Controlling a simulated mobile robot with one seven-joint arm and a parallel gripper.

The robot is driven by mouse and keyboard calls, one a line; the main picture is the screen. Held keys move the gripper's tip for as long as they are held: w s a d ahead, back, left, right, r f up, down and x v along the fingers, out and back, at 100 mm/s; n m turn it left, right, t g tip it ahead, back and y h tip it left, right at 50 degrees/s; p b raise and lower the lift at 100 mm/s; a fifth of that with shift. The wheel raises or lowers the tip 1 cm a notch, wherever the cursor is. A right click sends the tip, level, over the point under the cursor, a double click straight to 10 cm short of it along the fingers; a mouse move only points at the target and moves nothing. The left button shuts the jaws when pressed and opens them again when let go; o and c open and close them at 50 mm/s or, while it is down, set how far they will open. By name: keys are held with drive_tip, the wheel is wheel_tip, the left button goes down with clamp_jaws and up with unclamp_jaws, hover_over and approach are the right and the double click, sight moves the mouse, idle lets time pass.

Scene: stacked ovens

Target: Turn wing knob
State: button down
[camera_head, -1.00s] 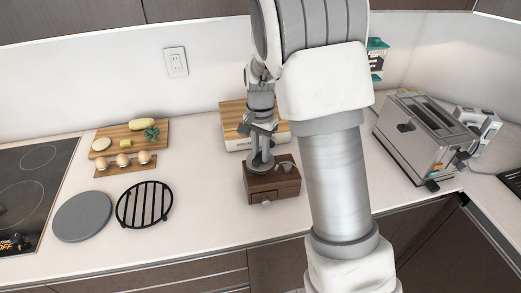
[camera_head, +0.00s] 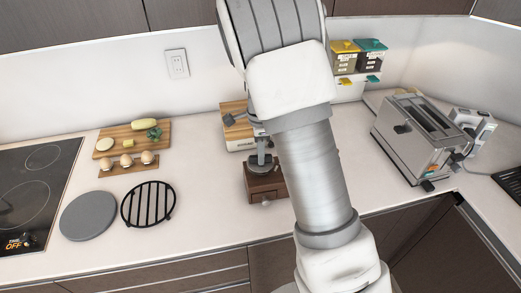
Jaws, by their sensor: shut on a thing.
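A grinder (camera_head: 264,188) stands on the counter, with a brown wooden box, a small front drawer knob and a round grey metal top (camera_head: 262,163). A dark bar with a blocky end (camera_head: 230,119) sticks out to the left above the metal top; I cannot tell whether it is the wing knob or another part. My arm crosses in front of the grinder's right side and covers much of its upper part. My gripper is hidden behind my arm, so its fingers and any contact do not show.
A wooden board (camera_head: 234,137) lies behind the grinder. To the left are a black rack (camera_head: 148,204), a grey disc (camera_head: 88,216), an egg holder (camera_head: 127,167) and a cutting board (camera_head: 133,137). A toaster (camera_head: 417,137) stands right. The counter between rack and grinder is clear.

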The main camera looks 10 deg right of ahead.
drive_tip(key=shift+m+p, duration=0.3)
drive_tip(key=shift+m, duration=0.5)
drive_tip(key=c, duration=0.8)
unclamp_jaws()
drive_tip(key=shift+o, duration=0.2)
drive_tip(key=shift+r, duration=0.1)
wheel_tip(320, 180, up, 17)
drive_tip(key=shift+r, duration=0.15)
